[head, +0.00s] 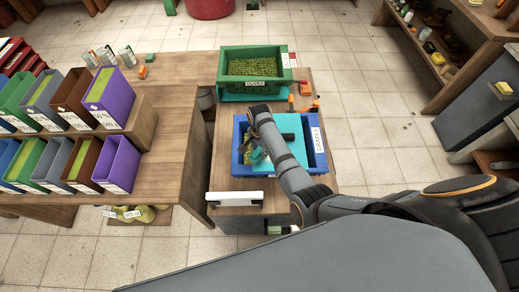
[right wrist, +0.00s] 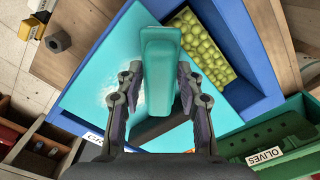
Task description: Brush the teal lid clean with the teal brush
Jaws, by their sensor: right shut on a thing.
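The teal lid (head: 290,124) lies over part of the blue crate (head: 237,148). In the right wrist view the lid (right wrist: 92,72) bears a whitish, speckled patch near its middle. My right gripper (right wrist: 160,76) is shut on the teal brush (right wrist: 160,50), with a finger on each side of it. The brush is above the lid; whether it touches the lid is hidden. In the head view my right gripper (head: 257,118) is over the blue crate, and my arm covers part of the lid. My left gripper is not in view.
Green grapes (right wrist: 203,45) show in the uncovered part of the blue crate. A green crate labelled OLIVES (head: 226,68) stands behind it. Small orange pieces (head: 305,89) lie beside the crates. Coloured bins (head: 115,160) stand on the left table.

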